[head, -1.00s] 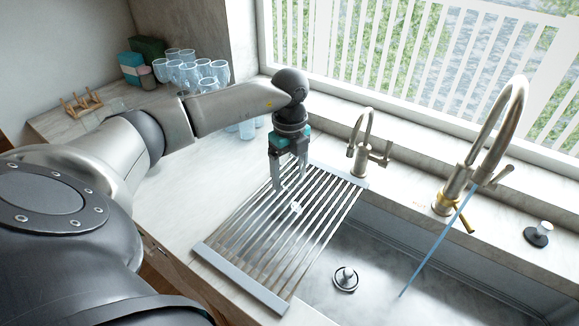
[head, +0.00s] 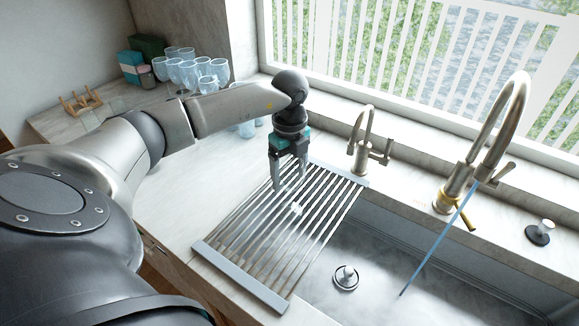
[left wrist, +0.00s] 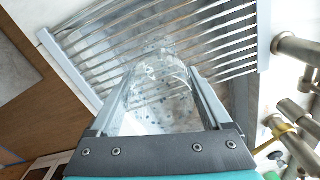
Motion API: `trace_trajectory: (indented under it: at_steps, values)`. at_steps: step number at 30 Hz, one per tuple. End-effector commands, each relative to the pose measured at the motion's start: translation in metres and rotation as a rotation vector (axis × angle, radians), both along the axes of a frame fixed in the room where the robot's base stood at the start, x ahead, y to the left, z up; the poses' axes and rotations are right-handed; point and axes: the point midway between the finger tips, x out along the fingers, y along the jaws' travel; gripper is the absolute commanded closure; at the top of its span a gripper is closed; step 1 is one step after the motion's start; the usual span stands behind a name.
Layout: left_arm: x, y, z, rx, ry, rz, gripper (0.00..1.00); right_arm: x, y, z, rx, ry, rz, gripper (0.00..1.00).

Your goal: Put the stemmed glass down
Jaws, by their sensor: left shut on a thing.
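My left gripper (head: 289,187) points down over the back part of the slatted drying rack (head: 243,278). It is shut on the stemmed glass, which is clear and shows best in the left wrist view (left wrist: 160,92), between the two fingers. In that view the rack's bars lie right behind the glass. In the head view the glass is hardly visible against the rack. I cannot tell whether its foot touches the bars. A small whitish patch shows on the rack just below the fingers. My right gripper is not in view.
Several clear glasses (head: 187,72) stand at the back left, and more stand partly hidden behind my left arm. The sink (head: 400,262) lies right of the rack, with a small faucet (head: 362,140) and a tall faucet (head: 500,110) behind. Most of the rack is bare.

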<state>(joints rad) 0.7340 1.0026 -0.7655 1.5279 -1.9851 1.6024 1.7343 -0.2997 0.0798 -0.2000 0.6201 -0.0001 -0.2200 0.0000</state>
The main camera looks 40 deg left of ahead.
Motion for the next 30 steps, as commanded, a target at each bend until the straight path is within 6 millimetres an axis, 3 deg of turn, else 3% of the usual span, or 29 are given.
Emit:
trace_trajectory:
  at_steps: [4, 5, 9, 20, 23, 30]
  values:
    - [0.0, 0.0, -0.001, -0.001, 0.001, 0.0, 0.83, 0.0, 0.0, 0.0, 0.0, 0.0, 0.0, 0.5]
    - [0.0, 0.0, -0.001, -0.001, 0.001, 0.0, 0.15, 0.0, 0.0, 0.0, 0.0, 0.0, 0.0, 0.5]
    - [0.0, 0.0, -0.001, -0.001, 0.001, 0.0, 0.0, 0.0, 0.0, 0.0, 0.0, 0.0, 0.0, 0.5]
    - [0.0, 0.0, 0.008, 0.001, 0.0, 0.0, 0.0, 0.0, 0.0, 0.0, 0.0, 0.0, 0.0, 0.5]
    - [0.001, 0.0, 0.024, 0.0, -0.003, -0.001, 0.0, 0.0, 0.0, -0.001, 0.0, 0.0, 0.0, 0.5]
    - [0.001, 0.0, 0.081, 0.0, -0.006, 0.0, 0.0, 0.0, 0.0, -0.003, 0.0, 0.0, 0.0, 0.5]
